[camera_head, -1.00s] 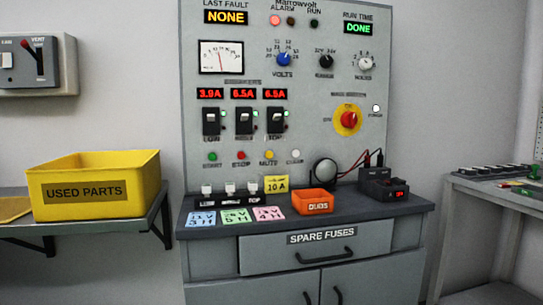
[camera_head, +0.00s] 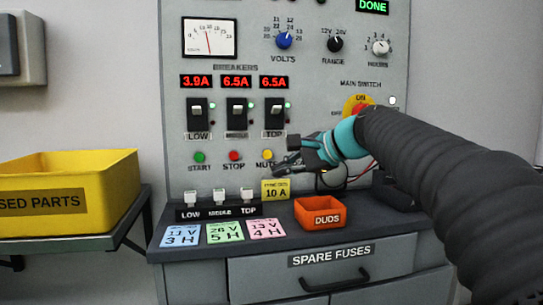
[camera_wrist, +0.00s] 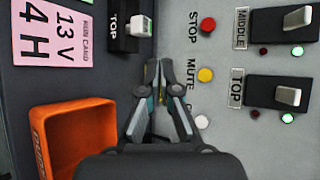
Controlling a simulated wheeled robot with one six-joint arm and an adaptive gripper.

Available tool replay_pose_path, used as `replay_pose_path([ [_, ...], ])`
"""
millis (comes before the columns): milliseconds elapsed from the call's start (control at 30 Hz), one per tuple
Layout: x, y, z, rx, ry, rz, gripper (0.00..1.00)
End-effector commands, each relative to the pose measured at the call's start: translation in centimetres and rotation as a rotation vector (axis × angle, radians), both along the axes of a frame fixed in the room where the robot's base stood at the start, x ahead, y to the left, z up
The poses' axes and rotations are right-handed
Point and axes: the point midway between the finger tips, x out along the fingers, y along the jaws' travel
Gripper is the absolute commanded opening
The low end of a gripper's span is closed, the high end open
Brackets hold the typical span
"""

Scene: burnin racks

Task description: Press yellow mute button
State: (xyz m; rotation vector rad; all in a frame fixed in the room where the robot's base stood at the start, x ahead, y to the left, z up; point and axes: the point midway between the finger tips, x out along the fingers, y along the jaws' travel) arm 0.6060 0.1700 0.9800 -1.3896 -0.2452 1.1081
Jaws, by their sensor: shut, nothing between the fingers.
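The yellow mute button (camera_head: 267,155) is on the grey panel, right of the red stop button (camera_head: 233,156). Its MUTE label is partly covered by my gripper (camera_head: 277,170), which is close in front, just below and right of the button. In the wrist view the yellow button (camera_wrist: 205,75) lies right of my gripper's fingertips (camera_wrist: 158,66), with a gap between them in the picture. The fingers are together and hold nothing. I cannot tell how far the tips are from the panel.
The green start button (camera_head: 200,157) is farther left, and the breaker switches (camera_head: 237,112) are above. The orange DUDS bin (camera_head: 320,214) and yellow fuse card (camera_head: 275,190) are below my gripper on the bench. A yellow used-parts bin (camera_head: 118,182) stands at left.

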Motion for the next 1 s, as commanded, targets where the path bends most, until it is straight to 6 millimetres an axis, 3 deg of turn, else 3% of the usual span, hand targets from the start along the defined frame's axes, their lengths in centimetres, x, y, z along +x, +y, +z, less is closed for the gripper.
replay_pose_path([
  [133, 1.0, 0.3, 0.9, 0.050, 0.013, -0.002, 0.00],
  [567, 1.4, 0.2, 1.0, 0.053, 0.013, -0.007, 0.00],
  [1000, 6.0, 1.8, 1.3, 0.052, 0.014, -0.003, 0.00],
])
